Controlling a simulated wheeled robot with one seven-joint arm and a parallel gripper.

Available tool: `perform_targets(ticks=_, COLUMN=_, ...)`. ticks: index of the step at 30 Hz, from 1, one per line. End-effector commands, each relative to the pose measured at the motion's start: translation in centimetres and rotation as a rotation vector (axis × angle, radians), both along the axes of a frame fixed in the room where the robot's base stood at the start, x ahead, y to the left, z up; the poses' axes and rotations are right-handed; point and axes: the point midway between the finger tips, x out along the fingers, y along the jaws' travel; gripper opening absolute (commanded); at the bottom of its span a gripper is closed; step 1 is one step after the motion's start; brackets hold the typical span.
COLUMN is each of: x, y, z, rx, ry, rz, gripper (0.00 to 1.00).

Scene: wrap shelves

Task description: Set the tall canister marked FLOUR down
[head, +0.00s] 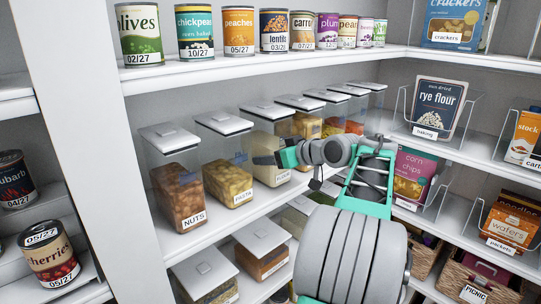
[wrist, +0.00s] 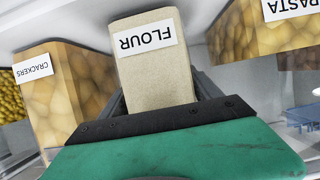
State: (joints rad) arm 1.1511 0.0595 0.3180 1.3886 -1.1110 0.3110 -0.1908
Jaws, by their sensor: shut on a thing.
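The tall FLOUR canister (head: 265,136), clear with pale contents and a white lid, stands upright on the middle shelf row, between the PASTA canister (head: 229,182) and one with golden contents (head: 306,125). In the wrist view the FLOUR canister (wrist: 155,75) appears upside down between the dark fingers (wrist: 161,96). I cannot tell whether its base touches the shelf.
The NUTS canister (head: 178,195) stands at the left end of the row. The CRACKERS canister (wrist: 55,105) is beside FLOUR in the wrist view. A shelf of cans (head: 240,33) hangs above, and lidded boxes (head: 262,250) stand below. Neighbours leave little side room.

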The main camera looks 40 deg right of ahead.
Motion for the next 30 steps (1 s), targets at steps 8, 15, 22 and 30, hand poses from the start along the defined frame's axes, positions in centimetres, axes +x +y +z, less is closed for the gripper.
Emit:
perform_targets(ticks=8, x=0.1, y=0.1, z=-0.3, rx=0.001, ry=0.001, rz=0.003, gripper=0.84)
perform_targets(ticks=15, x=0.1, y=0.1, z=-0.3, rx=0.001, ry=0.001, rz=0.003, gripper=0.94)
perform_targets(ticks=22, x=-0.3, y=0.0, z=0.2, rx=0.000, ry=0.000, rz=0.000, gripper=0.94)
perform_targets(ticks=30, x=-6.3, y=-0.3, z=2.4, rx=-0.003, ry=0.000, rz=-0.005, gripper=0.94)
